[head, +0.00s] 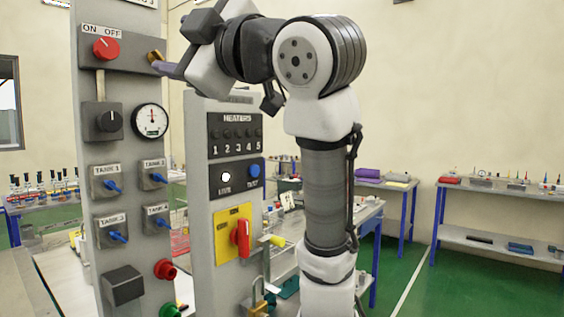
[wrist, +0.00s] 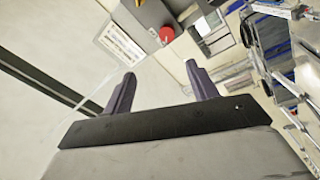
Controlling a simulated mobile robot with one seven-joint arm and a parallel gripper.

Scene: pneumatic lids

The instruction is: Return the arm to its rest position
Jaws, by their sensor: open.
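My gripper (head: 163,64) is raised at the upper left in the head view, close to the grey control panel (head: 127,190). Its jaws also show in the wrist view (wrist: 161,88); they are spread apart with nothing between them. The fingertips are near the red ON/OFF knob (head: 106,49), to its right in the head view. I cannot tell from the pictures whether they touch the panel. My arm is bent, with its elbow high at the picture's middle. In the wrist view a red round knob (wrist: 167,34) shows beyond the jaws.
A second grey panel (head: 200,160) with a HEATERS label and a red rotary switch (head: 240,238) stands beside my arm. Blue-legged workbenches (head: 480,190) with small items line the back wall. The green floor (head: 460,295) at right is clear.

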